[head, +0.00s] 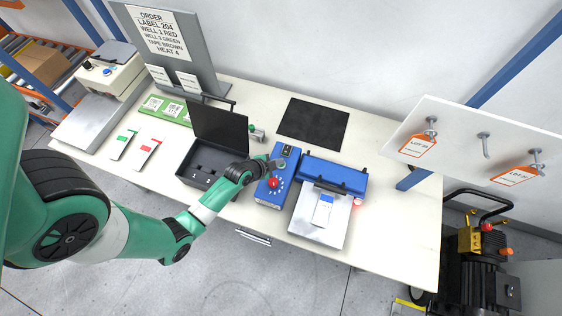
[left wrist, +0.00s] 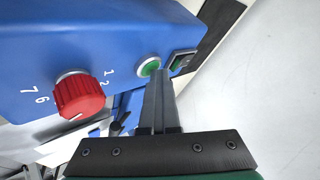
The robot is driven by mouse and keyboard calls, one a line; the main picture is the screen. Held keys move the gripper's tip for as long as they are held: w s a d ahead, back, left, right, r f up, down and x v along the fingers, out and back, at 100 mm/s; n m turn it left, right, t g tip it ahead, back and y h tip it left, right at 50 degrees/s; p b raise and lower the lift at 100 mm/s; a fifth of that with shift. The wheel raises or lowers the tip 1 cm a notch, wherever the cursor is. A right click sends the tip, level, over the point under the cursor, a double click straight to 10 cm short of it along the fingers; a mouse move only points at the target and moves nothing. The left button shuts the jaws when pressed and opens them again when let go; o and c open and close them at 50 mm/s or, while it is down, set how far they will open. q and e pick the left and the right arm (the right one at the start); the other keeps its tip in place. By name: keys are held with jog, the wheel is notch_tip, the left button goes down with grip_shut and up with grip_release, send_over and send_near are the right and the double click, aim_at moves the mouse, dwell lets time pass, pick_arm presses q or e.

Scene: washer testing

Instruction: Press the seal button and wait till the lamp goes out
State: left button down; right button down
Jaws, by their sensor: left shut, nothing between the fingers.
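The blue control box (head: 265,193) stands near the front middle of the bench, with a red dial (head: 273,183) on its face. In the left wrist view, the dial (left wrist: 79,96) is at left and a round green button (left wrist: 148,66) in a pale ring is on the box. My left gripper (head: 276,163) is shut and empty over the box. In the left wrist view, its fingertips (left wrist: 159,74) are right at the button's lower edge; I cannot tell whether they touch it. A small red glow (head: 358,202) shows at the sealer's right end. My right gripper is not in view.
The blue sealer (head: 335,174) stands right of the box, with a blue-and-white pouch (head: 322,210) on its metal plate (head: 315,233). An open black case (head: 203,165) is at left. A black mat (head: 313,123) lies behind.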

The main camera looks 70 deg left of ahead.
pick_arm(q)
jog(key=shift+s+r, duration=0.1)
jog(key=shift+r+p, duration=0.15)
jog(key=shift+p, duration=0.15)
notch_tip(320, 180, up, 6)
jog(key=p, duration=0.5)
jog(key=shift+p, duration=0.4)
dwell(0.3)
